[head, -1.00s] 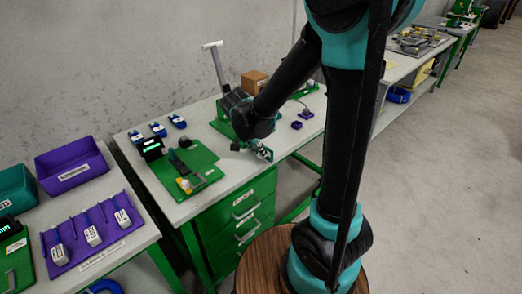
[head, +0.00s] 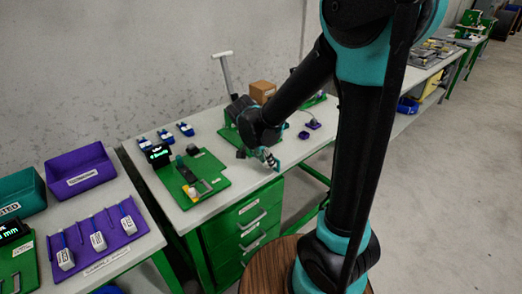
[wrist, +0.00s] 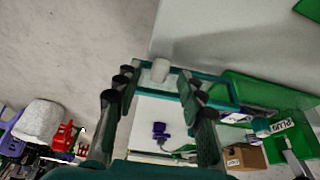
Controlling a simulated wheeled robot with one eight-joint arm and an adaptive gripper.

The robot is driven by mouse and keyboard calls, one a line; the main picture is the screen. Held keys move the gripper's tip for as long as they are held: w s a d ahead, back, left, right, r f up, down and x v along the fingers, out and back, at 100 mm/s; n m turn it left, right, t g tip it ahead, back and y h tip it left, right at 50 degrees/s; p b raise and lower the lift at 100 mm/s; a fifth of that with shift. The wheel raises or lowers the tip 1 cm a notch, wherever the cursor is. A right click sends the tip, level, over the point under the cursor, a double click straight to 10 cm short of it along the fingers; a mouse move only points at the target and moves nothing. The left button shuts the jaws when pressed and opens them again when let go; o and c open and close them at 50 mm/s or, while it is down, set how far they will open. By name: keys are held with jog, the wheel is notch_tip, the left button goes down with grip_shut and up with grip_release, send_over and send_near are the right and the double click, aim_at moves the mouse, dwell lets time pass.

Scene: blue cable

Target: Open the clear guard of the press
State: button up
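The press stands on the bench behind my arm in the head view. Its upright lever (head: 227,74) with a pale handle shows, while my arm hides much of the rest. My gripper (head: 273,161) is low over the bench's front edge, in front of the press. In the wrist view my gripper (wrist: 157,100) is open, its fingers apart. A white knob (wrist: 160,70) shows between the fingertips, apparently not gripped. A teal-edged frame (wrist: 218,90) beside it looks like the clear guard; whether it is ajar I cannot tell.
A cardboard box (head: 262,91) and small purple parts (head: 311,124) lie beyond the press. A green fixture board (head: 205,178) with a display is to its left. Drawers (head: 250,220) are below the bench front. Open floor (head: 450,200) lies to the right.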

jog(key=v, duration=1.1)
jog(key=s+d+f+n+t+y, duration=0.1)
jog(key=s+d+f+n+y, duration=0.2)
jog(key=s+d+f+n, duration=0.7)
jog(key=s+d+f, duration=0.1)
jog(key=d+f, duration=0.1)
jog(key=d, duration=0.2)
jog(key=shift+s+d+f+y, duration=0.2)
jog(key=shift+f+y, duration=0.1)
jog(key=shift+f, duration=0.1)
